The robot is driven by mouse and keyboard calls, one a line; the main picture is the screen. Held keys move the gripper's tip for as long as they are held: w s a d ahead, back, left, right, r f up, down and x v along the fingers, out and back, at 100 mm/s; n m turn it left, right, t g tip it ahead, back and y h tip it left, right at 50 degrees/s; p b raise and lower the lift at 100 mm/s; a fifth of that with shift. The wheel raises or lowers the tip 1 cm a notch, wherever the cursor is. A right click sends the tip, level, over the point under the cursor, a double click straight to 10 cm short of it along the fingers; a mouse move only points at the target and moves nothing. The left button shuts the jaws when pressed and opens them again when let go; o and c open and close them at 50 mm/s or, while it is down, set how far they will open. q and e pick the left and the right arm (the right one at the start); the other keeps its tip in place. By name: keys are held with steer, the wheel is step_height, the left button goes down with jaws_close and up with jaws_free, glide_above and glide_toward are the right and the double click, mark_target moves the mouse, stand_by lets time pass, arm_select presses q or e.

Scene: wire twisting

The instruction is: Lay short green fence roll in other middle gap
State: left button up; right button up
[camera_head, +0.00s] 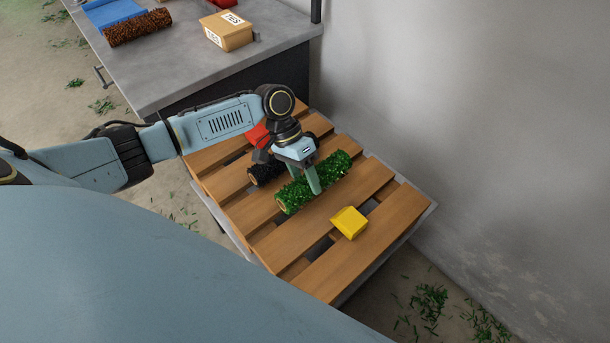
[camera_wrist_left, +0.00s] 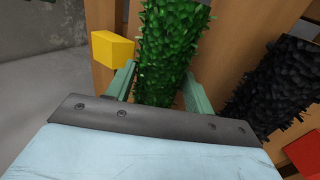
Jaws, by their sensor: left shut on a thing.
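The short green fence roll (camera_head: 335,167) lies along the slats of the wooden slatted rack (camera_head: 330,270), near its middle. My left gripper (camera_head: 306,185) has come down from above and is shut on the roll, one finger on each side. In the left wrist view the green roll (camera_wrist_left: 168,55) runs between the two pale green fingers (camera_wrist_left: 158,80). Whether the roll rests fully in a gap or on slats is hard to tell. My right gripper is not in view.
A black roll (camera_head: 262,174) and a red block (camera_head: 257,134) lie on the rack behind my gripper. A yellow block (camera_head: 349,222) sits nearer the front. A grey worktop (camera_head: 175,75) at the back holds a brown roll (camera_head: 138,27) and a TIES box (camera_head: 227,31). A wall is at right.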

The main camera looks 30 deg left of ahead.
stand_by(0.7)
arm_select(q)
steer(key=shift+p, duration=0.5)
steer(key=shift+f+b, duration=0.55)
steer(key=shift+f, duration=0.55)
steer(key=o, duration=1.1)
steer(key=shift+a, duration=0.1)
steer(key=p+v, duration=0.1)
steer(key=v, duration=0.3)
steer(key=p+v, duration=0.1)
steer(key=v, duration=0.4)
steer(key=p+v, duration=0.1)
steer(key=v, duration=0.3)
steer(key=shift+s+r+p, duration=0.1)
steer(key=shift+r+p, duration=0.2)
steer(key=shift+p, duration=0.1)
steer(key=shift+d, duration=0.25)
